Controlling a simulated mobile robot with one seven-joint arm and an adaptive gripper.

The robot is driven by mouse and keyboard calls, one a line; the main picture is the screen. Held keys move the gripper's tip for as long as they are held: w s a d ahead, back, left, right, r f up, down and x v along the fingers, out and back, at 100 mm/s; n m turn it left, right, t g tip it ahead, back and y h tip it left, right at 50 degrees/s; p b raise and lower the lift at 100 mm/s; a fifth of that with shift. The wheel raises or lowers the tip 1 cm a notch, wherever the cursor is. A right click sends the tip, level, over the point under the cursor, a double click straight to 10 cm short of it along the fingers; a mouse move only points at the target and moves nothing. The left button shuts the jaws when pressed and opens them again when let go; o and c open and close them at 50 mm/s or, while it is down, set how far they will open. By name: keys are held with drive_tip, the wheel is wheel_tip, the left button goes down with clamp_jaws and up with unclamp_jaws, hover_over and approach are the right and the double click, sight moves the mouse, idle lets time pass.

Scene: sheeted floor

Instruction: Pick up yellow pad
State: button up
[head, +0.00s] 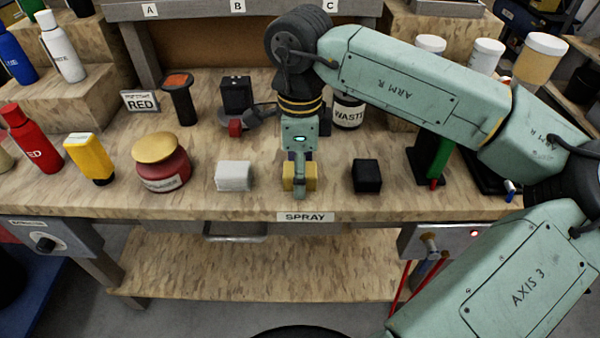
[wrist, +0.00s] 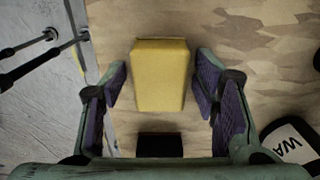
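The yellow pad (head: 312,178) stands on the wooden bench near its front edge, behind the SPRAY label. My gripper (head: 300,188) is directly over it, and a finger hides much of it in the head view. In the wrist view the yellow pad (wrist: 160,75) lies between the two purple-lined fingers of my gripper (wrist: 162,82). The fingers are apart, with a gap of bench showing on each side of the pad.
A white block (head: 234,176) stands left of the pad and a black block (head: 367,176) right of it. The black block also shows in the wrist view (wrist: 160,146). The WASTE jar (head: 348,114) is behind. Bench immediately around the pad is clear.

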drive_tip(key=c, duration=1)
drive_tip(key=shift+r, duration=0.1)
wheel_tip(320, 180, up, 28)
drive_tip(key=p, duration=0.5)
drive_tip(key=shift+p, duration=0.3)
